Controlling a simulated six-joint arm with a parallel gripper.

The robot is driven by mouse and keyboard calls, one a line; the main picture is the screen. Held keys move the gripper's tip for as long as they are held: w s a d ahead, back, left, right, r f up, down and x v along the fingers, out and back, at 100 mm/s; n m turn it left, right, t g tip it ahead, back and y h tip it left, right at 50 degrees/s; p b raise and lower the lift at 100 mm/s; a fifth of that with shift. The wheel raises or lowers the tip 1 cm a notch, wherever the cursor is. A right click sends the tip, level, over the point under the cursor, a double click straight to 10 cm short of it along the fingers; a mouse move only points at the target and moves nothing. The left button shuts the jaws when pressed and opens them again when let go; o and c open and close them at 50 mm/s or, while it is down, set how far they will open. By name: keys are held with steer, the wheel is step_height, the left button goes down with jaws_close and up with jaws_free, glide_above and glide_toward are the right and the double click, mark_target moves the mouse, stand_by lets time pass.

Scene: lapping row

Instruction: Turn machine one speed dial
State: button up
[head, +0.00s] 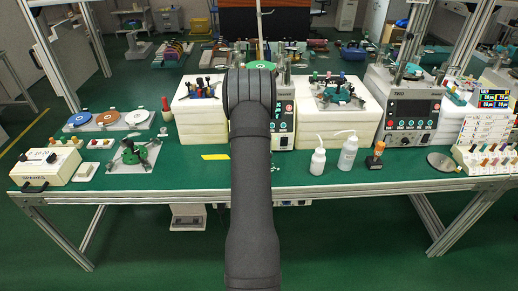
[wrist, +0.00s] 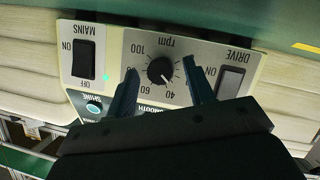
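The speed dial (wrist: 160,70) is a round black knob in the wrist view, on a grey panel marked rpm with numbers around it. The panel appears upside down. The dial's white mark points to the lower right, near the 40. My gripper (wrist: 160,67) is open, with one dark finger on each side of the dial. Gaps show between fingers and knob, so they seem apart from it; the depth is hard to tell. In the head view my arm hides the gripper, the dial and much of the machine (head: 287,110) behind it.
On the panel, a black MAINS switch (wrist: 84,60) with a lit green lamp (wrist: 105,77) lies left of the dial; a DRIVE switch (wrist: 231,80) lies close to the right finger. Pale stacked blocks (head: 202,125) flank the machine. Two white bottles (head: 318,162) stand on the green bench.

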steer(key=shift+s, duration=0.1)
steer(key=v, duration=1.7)
steer(key=shift+s, duration=0.15)
steer(key=d+f+m+y, duration=0.1)
steer(key=d+m+y, duration=0.4)
steer(key=d+m, duration=0.3)
steer(key=shift+m+t, duration=0.3)
steer(key=shift+m, duration=0.4)
steer(key=x, duration=0.5)
steer(key=a+x, duration=0.1)
steer(key=x, duration=1.1)
steer(key=shift+s+a, duration=0.1)
steer(key=shift+a, duration=0.15)
steer(key=c, duration=1)
